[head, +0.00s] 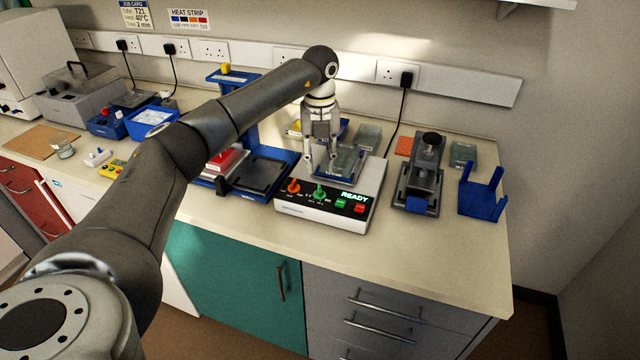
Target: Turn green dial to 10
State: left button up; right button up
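The green dial (320,192) sits on the sloped front panel of a white instrument (300,210) with a black panel. An orange dial (293,187) is to its left. A lit display (354,197) reads READY, with a green button (341,203) and a red button (359,209) below it. The scale marks around the green dial are too small to read. My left gripper (321,164) points down above the instrument, behind and above the green dial. Its fingers are apart with nothing visibly held, and it appears clear of the dial. My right gripper is not in view.
A blue stand with a dark plate (262,173) is left of the instrument. A grey clamp device (420,175) and a blue rack (482,193) stand to the right. A black cable (396,120) runs down to the bench behind. The bench front (420,240) is clear.

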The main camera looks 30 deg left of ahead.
aim_at(320, 189)
pick_arm(q)
notch_tip(320, 189, down, 7)
jog(key=shift+f+p, duration=0.15)
jog(key=shift+p, duration=0.85)
jog(key=shift+f, duration=0.65)
grip_shut()
